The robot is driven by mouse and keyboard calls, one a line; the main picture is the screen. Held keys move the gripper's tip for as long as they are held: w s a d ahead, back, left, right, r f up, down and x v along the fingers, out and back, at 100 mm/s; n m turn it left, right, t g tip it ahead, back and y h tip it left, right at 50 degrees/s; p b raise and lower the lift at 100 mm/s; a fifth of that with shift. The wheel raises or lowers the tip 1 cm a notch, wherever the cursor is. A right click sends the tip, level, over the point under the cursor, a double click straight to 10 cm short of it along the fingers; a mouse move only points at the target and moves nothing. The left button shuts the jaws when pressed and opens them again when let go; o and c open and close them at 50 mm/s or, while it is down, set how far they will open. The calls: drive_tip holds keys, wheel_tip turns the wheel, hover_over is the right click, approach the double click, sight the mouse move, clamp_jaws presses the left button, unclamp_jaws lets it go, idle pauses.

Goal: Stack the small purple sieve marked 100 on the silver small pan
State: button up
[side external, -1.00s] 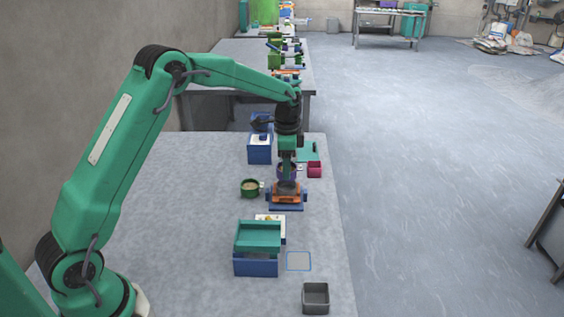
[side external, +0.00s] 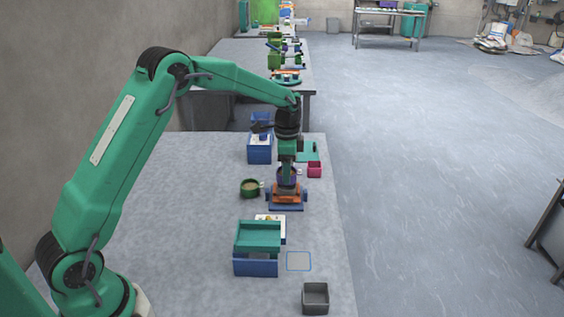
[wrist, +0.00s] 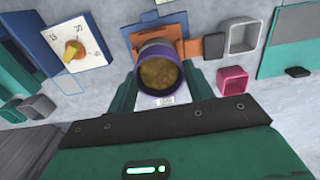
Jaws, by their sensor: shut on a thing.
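The small purple sieve (wrist: 140,91) is held between the two green fingers of my gripper (wrist: 162,82) in the wrist view. Brown powder shows inside it, and a small pale tag sits at its near side; I cannot read its number. In the side view my gripper (side external: 287,170) points down and is shut on the purple sieve (side external: 287,180). The silver small pan (side external: 287,187) shows as a grey strip just under the sieve, on an orange and blue stand (side external: 287,198). I cannot tell whether sieve and pan touch.
A green round pan (side external: 250,188) with tan contents stands left of the stand. A pink square cup (wrist: 233,80) and a grey square cup (wrist: 243,36) are to the right in the wrist view. A teal tray on a blue box (side external: 256,262) stands nearer the side camera.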

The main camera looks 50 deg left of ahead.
drive_tip(key=shift+f, duration=0.55)
idle(1.3)
drive_tip(key=o, duration=1.2)
drive_tip(key=shift+r, duration=0.1)
drive_tip(key=shift+r, duration=3.4)
